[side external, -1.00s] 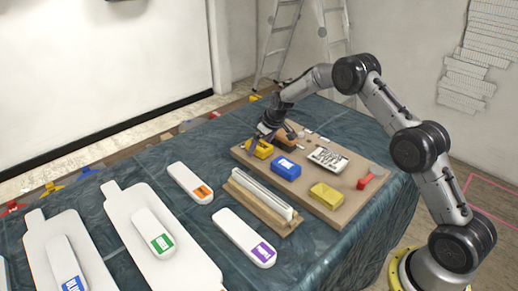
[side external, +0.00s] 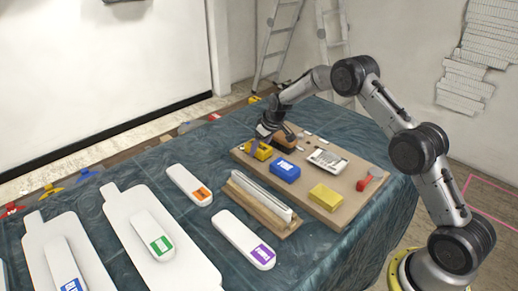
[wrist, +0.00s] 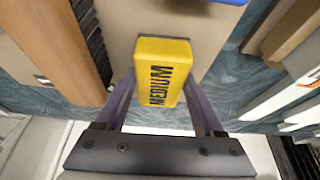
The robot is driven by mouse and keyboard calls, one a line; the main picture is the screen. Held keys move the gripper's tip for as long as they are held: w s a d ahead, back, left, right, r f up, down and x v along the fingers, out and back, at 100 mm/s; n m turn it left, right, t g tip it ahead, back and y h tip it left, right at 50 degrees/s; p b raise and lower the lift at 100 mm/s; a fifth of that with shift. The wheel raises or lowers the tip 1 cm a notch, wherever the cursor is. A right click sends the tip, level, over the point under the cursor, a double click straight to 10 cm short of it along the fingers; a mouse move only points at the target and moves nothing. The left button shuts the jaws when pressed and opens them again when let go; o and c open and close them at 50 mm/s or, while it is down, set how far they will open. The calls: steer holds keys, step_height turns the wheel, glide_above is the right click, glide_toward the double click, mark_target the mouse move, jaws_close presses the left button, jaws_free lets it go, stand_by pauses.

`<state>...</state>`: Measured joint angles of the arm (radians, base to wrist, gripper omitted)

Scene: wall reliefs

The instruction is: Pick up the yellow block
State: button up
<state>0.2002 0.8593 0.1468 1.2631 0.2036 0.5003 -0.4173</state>
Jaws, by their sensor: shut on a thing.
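A yellow block marked MEDIUM (wrist: 163,72) sits between the two fingers of my gripper (wrist: 161,90) in the wrist view, one finger along each long side. My gripper (side external: 257,148) is shut on it. In the side view this yellow block (side external: 263,153) shows at the far left end of the wooden board (side external: 306,206), partly hidden by the fingers. I cannot tell whether it touches the board or is slightly above it. A second yellow block (side external: 325,197) lies near the board's front right.
A blue block (side external: 286,171) lies right of my gripper. A white printed item (side external: 327,161), a red-handled tool (side external: 370,179) and a brown wooden piece (side external: 285,139) are also on the board. A long white bar in a wooden holder (side external: 262,197) stands in front.

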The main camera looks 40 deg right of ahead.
steer(key=shift+r, duration=0.55)
step_height(320, 180, up, 2)
steer(key=shift+r, duration=0.2)
steer(key=s+a+r, duration=0.2)
steer(key=s+r, duration=0.7)
steer(key=s, duration=0.4)
steer(key=shift+s+a+r, duration=0.15)
steer(key=shift+s+r, duration=0.15)
steer(key=shift+s, duration=0.1)
